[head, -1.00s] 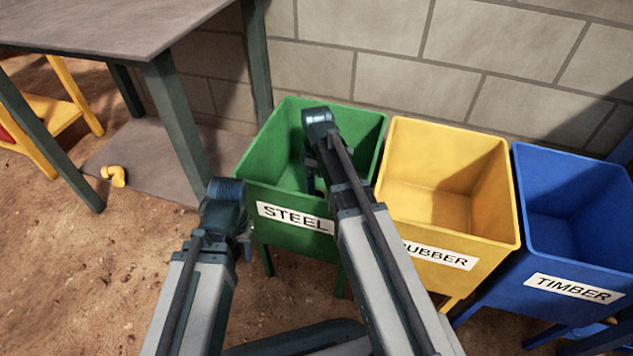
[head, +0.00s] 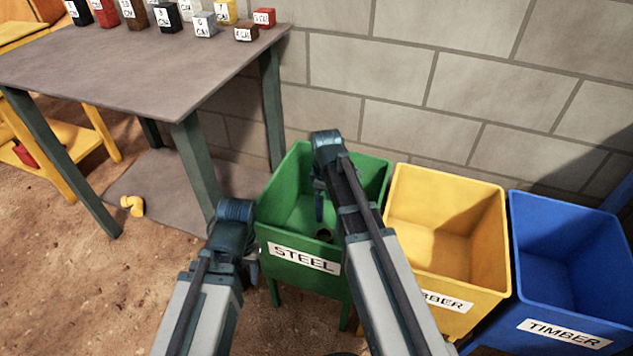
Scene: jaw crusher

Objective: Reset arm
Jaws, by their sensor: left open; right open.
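My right arm reaches over the green bin labelled STEEL (head: 300,262). My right gripper (head: 321,203) hangs inside or just above the bin opening, open, partly hidden behind its own arm. A small dark round piece (head: 323,235) shows in the bin below it, apart from the fingers as far as I can see. My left gripper (head: 252,264) is at the left front side of the green bin, mostly hidden by its own wrist. It is open, and I see nothing held in it.
A yellow RUBBER bin (head: 478,235) and a blue TIMBER bin (head: 520,270) stand to the right. A grey table (head: 130,70) at upper left carries several labelled blocks (head: 204,25). A yellow elbow pipe (head: 132,206) lies below. A block wall is behind.

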